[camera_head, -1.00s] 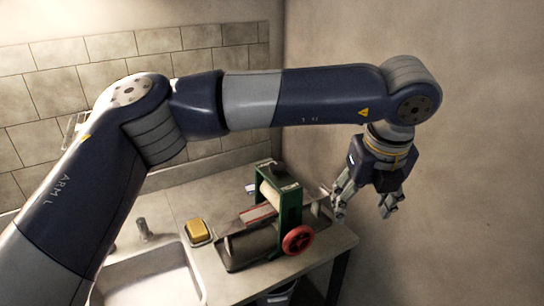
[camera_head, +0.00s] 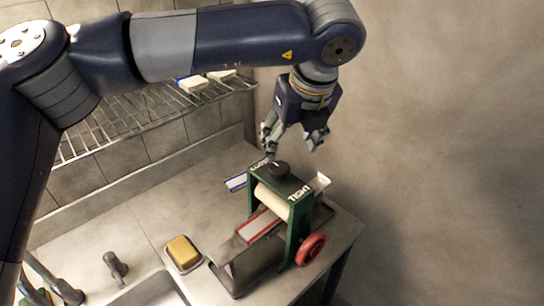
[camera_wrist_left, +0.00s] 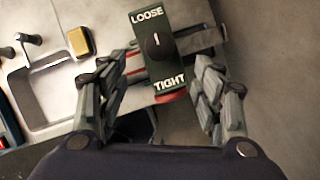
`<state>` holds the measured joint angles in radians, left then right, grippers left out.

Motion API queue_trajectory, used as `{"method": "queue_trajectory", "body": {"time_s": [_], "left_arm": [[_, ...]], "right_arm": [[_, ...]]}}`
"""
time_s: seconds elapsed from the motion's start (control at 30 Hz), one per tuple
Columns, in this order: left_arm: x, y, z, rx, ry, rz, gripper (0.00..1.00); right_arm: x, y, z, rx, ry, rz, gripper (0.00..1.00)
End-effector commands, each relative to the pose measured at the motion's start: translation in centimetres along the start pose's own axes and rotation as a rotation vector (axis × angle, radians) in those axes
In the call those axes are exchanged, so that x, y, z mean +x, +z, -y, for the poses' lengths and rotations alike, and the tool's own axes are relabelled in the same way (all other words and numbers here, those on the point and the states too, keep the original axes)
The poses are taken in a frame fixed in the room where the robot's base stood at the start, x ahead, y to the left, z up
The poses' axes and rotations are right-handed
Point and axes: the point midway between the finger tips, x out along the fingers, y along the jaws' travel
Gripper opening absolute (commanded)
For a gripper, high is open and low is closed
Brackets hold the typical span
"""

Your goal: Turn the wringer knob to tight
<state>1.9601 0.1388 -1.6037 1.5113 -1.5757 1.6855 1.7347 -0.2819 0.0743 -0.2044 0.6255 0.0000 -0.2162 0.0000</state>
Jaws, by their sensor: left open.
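The wringer (camera_head: 293,232) is a green frame with a pale roller, standing on the counter near its right end. Its black knob (camera_head: 279,170) sits on top, between the labels LOOSE and TIGHT. In the left wrist view the knob (camera_wrist_left: 157,41) shows a white pointer line aimed roughly toward LOOSE, with TIGHT at the near end. My left gripper (camera_head: 294,146) is open and empty, above and just behind the knob in the head view. In the left wrist view its fingers (camera_wrist_left: 163,95) stand on either side of the wringer top, apart from the knob. My right gripper is not seen.
A red handwheel (camera_head: 311,249) is on the wringer's near side. A yellow soap block (camera_head: 182,250) lies on a dish to the left, beside the sink (camera_head: 150,292) and tap (camera_head: 116,268). A wire shelf (camera_head: 150,108) hangs on the back wall. A plain wall is at right.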

Motion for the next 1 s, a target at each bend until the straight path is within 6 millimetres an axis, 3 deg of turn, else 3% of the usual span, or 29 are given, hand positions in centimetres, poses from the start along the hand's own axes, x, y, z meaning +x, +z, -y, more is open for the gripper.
{"method": "queue_trajectory", "body": {"time_s": [0.1,0.27,0.5,0.67,0.97,1.0], "left_arm": [[1.6,0.1,-0.1,0.0,0.005,-0.004,0.6],[4.6,0.1,-0.2,0.0,0.006,-0.005,0.6],[8.5,0.1,-0.1,-0.002,0.003,-0.003,0.6],[9.9,0.1,-0.1,-0.002,0.002,-0.002,0.6],[10.2,0.0,-0.1,-0.001,0.001,-0.001,0.6],[10.2,0.0,-0.1,-0.001,0.001,-0.001,0.54]], "right_arm": [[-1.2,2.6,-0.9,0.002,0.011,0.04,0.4],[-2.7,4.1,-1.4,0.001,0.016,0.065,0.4],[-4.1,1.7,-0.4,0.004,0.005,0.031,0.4],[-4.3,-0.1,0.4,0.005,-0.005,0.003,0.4],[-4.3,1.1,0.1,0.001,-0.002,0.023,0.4],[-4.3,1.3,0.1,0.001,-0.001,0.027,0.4]]}}
